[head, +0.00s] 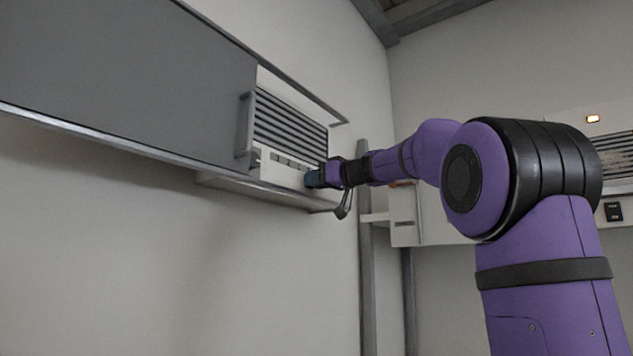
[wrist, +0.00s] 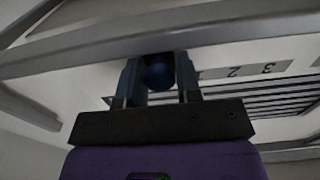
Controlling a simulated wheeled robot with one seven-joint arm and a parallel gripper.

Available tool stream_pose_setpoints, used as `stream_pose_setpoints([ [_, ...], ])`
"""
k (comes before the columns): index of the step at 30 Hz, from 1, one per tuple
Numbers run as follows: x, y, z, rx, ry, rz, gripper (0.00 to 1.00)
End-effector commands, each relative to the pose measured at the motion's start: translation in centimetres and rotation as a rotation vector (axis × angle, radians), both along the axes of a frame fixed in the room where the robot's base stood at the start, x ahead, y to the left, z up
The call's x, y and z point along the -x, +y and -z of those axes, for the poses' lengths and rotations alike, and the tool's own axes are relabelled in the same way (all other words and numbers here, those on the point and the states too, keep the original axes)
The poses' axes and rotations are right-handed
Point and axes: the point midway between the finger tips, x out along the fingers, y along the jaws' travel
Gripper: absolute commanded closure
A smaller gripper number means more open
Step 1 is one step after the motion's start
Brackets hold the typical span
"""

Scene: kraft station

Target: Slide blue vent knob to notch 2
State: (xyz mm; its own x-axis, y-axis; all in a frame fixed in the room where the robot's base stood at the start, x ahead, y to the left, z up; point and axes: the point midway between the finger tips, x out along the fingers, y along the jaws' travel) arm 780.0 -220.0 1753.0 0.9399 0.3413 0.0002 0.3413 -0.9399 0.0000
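The blue vent knob (wrist: 158,72) shows in the wrist view between the two fingers of my gripper (wrist: 160,82). The fingers are apart, one on each side of the knob; I cannot tell whether they press on it. The printed notch label 2 (wrist: 233,72) is to the right of the gripper in the wrist view, with label 3 (wrist: 268,68) farther right, both upside down. In the head view my gripper (head: 313,179) is at the lower right end of the vent panel (head: 283,171), and it hides the knob there.
Vent slats (head: 288,124) lie above the label strip in the head view. A grey sliding door (head: 130,75) with an upright handle (head: 244,125) stands to the left. A grey bar (wrist: 160,38) crosses the wrist view close to the fingertips. A ledge (head: 225,181) runs below the panel.

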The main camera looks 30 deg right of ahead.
Motion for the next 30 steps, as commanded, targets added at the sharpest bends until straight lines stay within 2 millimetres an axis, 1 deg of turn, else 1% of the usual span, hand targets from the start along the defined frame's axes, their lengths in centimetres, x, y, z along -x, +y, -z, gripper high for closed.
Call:
stream_pose_setpoints([
  [3, 0.1, 0.2, 0.0, 0.000, 0.000, 0.000, 1.00],
  [5, 0.2, 0.7, 0.0, 0.000, 0.001, -0.002, 1.00],
  [12, 1.9, 5.3, 0.0, 0.001, 0.001, -0.004, 1.00],
  [16, 2.5, 7.0, 0.0, 0.001, 0.001, -0.003, 1.00],
  [20, 2.7, 7.6, 0.0, 0.001, 0.001, -0.002, 1.00],
  [28, 2.7, 7.5, 0.0, 0.000, 0.001, 0.000, 1.00],
  [29, 2.7, 7.5, 0.0, 0.000, 0.001, 0.000, 0.64],
  [30, 2.7, 7.5, 0.0, 0.000, 0.001, 0.000, 0.54],
])
